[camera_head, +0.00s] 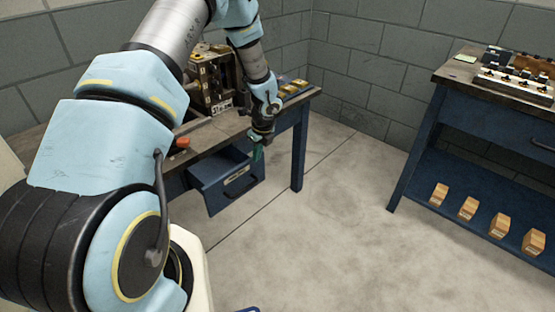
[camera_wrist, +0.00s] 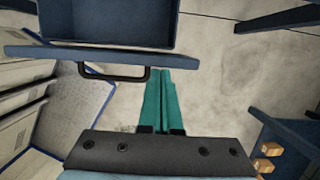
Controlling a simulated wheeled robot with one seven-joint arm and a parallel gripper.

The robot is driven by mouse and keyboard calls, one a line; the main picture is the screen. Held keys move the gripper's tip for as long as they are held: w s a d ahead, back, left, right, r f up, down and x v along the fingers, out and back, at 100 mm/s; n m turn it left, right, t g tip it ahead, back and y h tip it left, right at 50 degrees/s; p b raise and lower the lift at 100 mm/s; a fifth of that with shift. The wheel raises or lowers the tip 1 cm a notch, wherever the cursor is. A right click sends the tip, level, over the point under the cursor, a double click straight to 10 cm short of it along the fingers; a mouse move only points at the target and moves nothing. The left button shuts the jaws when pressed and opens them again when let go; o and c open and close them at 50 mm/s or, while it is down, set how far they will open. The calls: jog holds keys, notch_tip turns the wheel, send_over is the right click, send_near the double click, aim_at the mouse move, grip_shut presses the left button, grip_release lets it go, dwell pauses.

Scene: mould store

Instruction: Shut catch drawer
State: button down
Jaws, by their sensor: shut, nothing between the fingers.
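The catch drawer (camera_head: 224,184) is a blue drawer under the workbench, pulled open, with a label on its front. In the wrist view its front panel (camera_wrist: 110,55) and dark bar handle (camera_wrist: 114,73) show, with the empty-looking drawer inside (camera_wrist: 108,22) beyond. My gripper (camera_head: 258,154) is near the drawer's far right end in the head view. In the wrist view its green fingers (camera_wrist: 162,73) are together, with nothing between them, just right of the handle. I cannot tell whether the fingertips touch the drawer front.
The workbench (camera_head: 309,97) carries a machine (camera_head: 212,80) and a red button (camera_head: 183,143). A second blue bench (camera_head: 421,140) stands at right, with several wooden blocks (camera_head: 468,208) on its lower shelf. The floor (camera_head: 310,235) between the benches is clear.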

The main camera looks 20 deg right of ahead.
jog(key=w+a+p, duration=0.1)
jog(key=w+a, duration=0.4)
jog(key=w, duration=0.4)
jog(key=shift+p, duration=0.4)
jog(key=shift+d, duration=0.1)
